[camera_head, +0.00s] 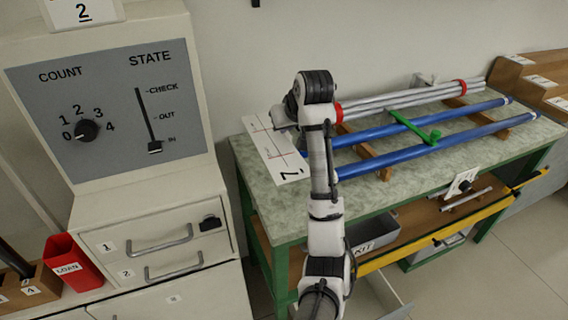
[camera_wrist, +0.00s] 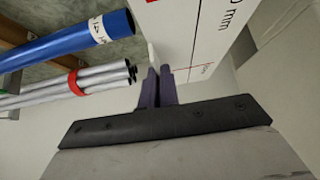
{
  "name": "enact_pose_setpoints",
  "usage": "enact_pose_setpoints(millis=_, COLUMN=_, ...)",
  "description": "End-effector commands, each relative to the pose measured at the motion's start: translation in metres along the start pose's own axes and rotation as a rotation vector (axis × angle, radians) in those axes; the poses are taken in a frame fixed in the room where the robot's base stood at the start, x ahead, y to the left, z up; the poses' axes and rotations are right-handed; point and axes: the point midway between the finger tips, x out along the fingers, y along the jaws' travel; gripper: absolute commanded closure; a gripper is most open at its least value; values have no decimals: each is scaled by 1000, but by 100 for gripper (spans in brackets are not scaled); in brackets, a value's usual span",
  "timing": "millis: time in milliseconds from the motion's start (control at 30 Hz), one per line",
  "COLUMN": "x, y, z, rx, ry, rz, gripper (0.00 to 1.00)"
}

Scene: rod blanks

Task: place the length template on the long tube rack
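The length template (camera_head: 268,145) is a white plate with red lines and a "2" at its near end. It is up at the table's left end, tilted in the picture; in the wrist view the template (camera_wrist: 195,35) shows red marks and "mm" print. My gripper (camera_wrist: 159,72) is shut on the template's edge; in the head view my arm mostly hides it. The long tube rack has wooden supports (camera_head: 385,174) on the green-topped table. Two long blue tubes (camera_head: 440,150) lie across them, right of the template, with a green piece (camera_head: 415,129) over them.
Grey tubes with red bands (camera_head: 400,98) lie at the table's back. A cabinet with a COUNT dial (camera_head: 87,130) and STATE slider stands left, a red LOAN bin (camera_head: 72,262) beside it. Wooden stepped blocks (camera_head: 530,75) are at far right. A shelf with a KIT tray (camera_head: 375,238) is below.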

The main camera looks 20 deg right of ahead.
Motion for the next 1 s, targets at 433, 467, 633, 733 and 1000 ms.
enact_pose_setpoints(millis=433, x=64, y=0, z=52, rx=1, ry=1, rz=0, gripper=100)
enact_pose_setpoints(millis=467, x=66, y=0, z=52, rx=0, ry=1, rz=0, gripper=100)
enact_pose_setpoints(millis=633, x=80, y=0, z=64, rx=1, ry=-2, rz=-1, gripper=100)
enact_pose_setpoints(millis=733, x=92, y=1, z=74, rx=2, ry=-2, rz=0, gripper=100)
enact_pose_setpoints(millis=1000, x=99, y=0, z=78, rx=-1, ry=1, rz=1, gripper=100)
